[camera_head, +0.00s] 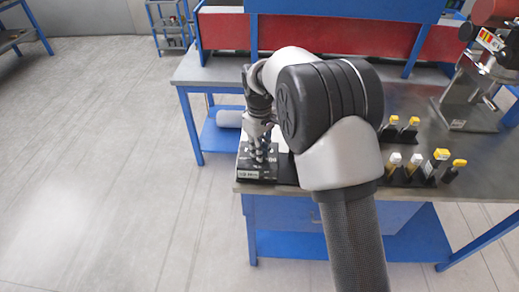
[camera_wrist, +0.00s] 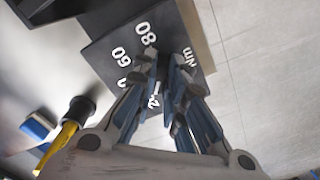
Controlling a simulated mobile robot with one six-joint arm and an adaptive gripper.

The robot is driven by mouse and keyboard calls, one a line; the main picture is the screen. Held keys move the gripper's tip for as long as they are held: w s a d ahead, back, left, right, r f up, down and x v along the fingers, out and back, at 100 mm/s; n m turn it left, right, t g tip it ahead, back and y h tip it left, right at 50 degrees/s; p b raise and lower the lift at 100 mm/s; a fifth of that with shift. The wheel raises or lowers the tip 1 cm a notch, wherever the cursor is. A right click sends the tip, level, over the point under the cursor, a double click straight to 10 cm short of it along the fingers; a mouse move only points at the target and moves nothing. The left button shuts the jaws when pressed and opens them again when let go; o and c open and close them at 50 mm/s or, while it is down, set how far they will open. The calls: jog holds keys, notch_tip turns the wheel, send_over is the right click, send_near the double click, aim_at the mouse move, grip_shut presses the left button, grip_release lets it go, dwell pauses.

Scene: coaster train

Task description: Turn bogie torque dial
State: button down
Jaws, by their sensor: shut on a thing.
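The torque dial unit (camera_head: 255,174) is a black box with white markings at the left front corner of the workbench. In the wrist view its dark face (camera_wrist: 108,48) shows white numbers, among them 60 and 80, and the letters Nm. My gripper (camera_head: 263,158) points down onto the top of the box. In the wrist view my gripper (camera_wrist: 166,70) has its two fingers close together over the middle of the face, shut on the dial knob. The knob is mostly hidden between the fingers, so its setting cannot be read.
The workbench top (camera_head: 415,98) extends to the right. Several yellow- and white-capped tools (camera_head: 440,155) stand in black holders there. A grey metal fixture (camera_head: 468,105) stands further right. A yellow-handled item (camera_wrist: 62,135) shows left of the dial in the wrist view. Floor lies left of the bench.

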dwell(0.5)
jog(key=m+p, duration=0.4)
jog(key=shift+s+a+r+m, duration=0.1)
jog(key=shift+r+m, duration=0.1)
jog(key=shift+m, duration=0.2)
jog(key=m+p, duration=0.3)
jog(key=m, duration=0.3)
jog(key=shift+a+f, duration=0.1)
jog(key=shift+a, duration=0.05)
jog(key=m+p, duration=0.1)
jog(key=m, duration=0.3)
jog(key=shift+a+m, duration=0.1)
jog(key=shift+m, duration=0.3)
jog(key=shift+a+m+p, duration=0.1)
jog(key=shift+m+p, duration=0.5)
jog(key=shift+m, duration=1.5)
jog(key=c, duration=1.6)
grip_release()
jog(key=shift+f, duration=0.1)
jog(key=shift+c, duration=0.2)
